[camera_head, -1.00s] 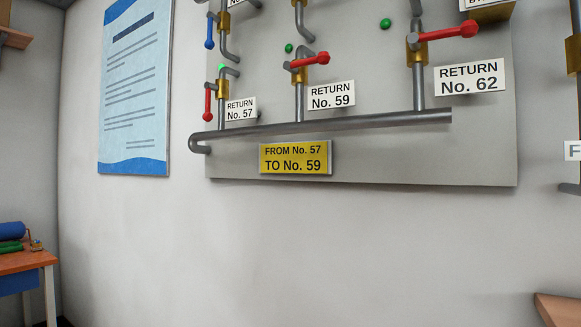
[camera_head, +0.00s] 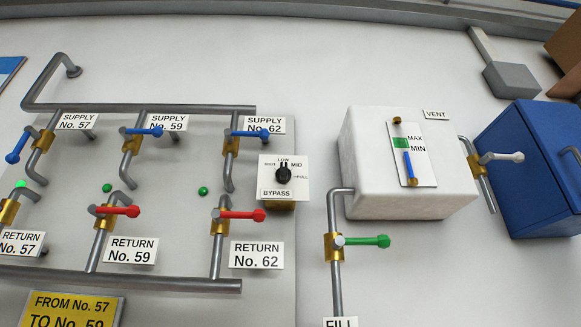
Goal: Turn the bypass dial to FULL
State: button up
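The bypass dial (camera_head: 283,174) is a small black knob on a white plate (camera_head: 270,186) marked BYPASS. The plate reads LOW at the top, MID at the upper right and FULL at the right; a small mark at the left is hard to read. The knob seems to point up towards LOW, but it is too small to be sure. The plate is at the right edge of the grey pipe panel, right of the SUPPLY and RETURN No. 62 valves. My gripper is not in view.
Left of the dial are blue-handled supply valves (camera_head: 250,134) and red-handled return valves (camera_head: 242,215). Right of it are a white tank (camera_head: 372,150) with a level gauge, a green-handled fill valve (camera_head: 368,241) and a blue cabinet (camera_head: 535,165). Nothing blocks the dial from view.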

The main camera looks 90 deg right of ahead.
aim_at(283, 173)
jog(key=j+z, duration=0.1)
jog(key=z, duration=0.85)
jog(key=k+z, duration=0.1)
jog(key=z, duration=0.35)
jog(key=k+j+z, duration=0.1)
jog(key=z, duration=0.85)
jog(key=u, duration=0.2)
jog(key=j+z, duration=0.1)
jog(key=z, duration=0.45)
jog(key=i+j+z, duration=0.1)
jog(key=j+z, duration=0.25)
jog(key=i+j+z, duration=0.1)
jog(key=j+z, duration=0.25)
jog(key=j, duration=0.15)
jog(key=j+z, duration=0.3)
jog(key=j, duration=0.15)
